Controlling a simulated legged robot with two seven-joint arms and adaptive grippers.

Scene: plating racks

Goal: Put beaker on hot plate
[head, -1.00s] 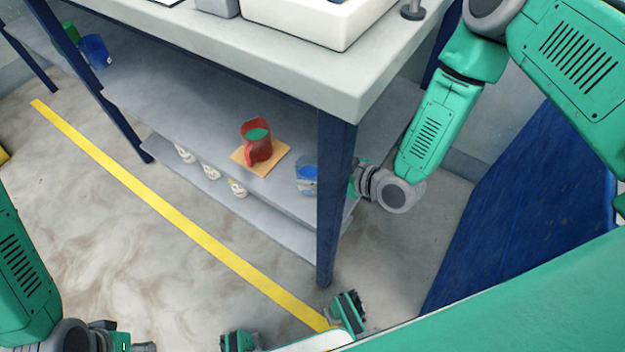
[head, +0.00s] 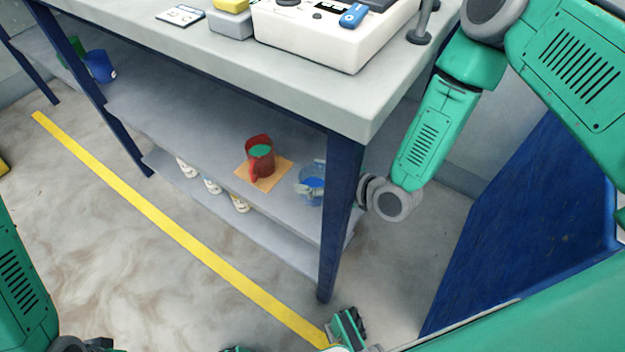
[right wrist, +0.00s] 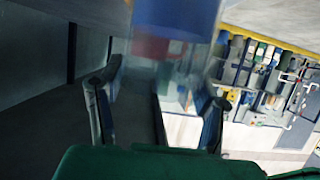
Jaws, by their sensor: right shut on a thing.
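A clear beaker (head: 312,172) with blue liquid is at the right end of the middle shelf in the head view, beside the table leg. My right gripper (head: 307,189) reaches in from behind the leg and is shut on this beaker. In the right wrist view the blurred beaker (right wrist: 178,14) rises between the two fingers of the right gripper (right wrist: 160,108). I cannot tell whether it is clear of the shelf. A white device (head: 310,40) with a knob and display, perhaps the hot plate, stands on the tabletop, partly cut off.
A red pitcher (head: 261,160) with green contents stands on a wooden-coloured pad (head: 273,178) left of the beaker. The blue table leg (head: 337,230) and tabletop edge (head: 240,85) are close to my right arm. Small bottles stand on the lower shelf. Blue and green containers sit far left.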

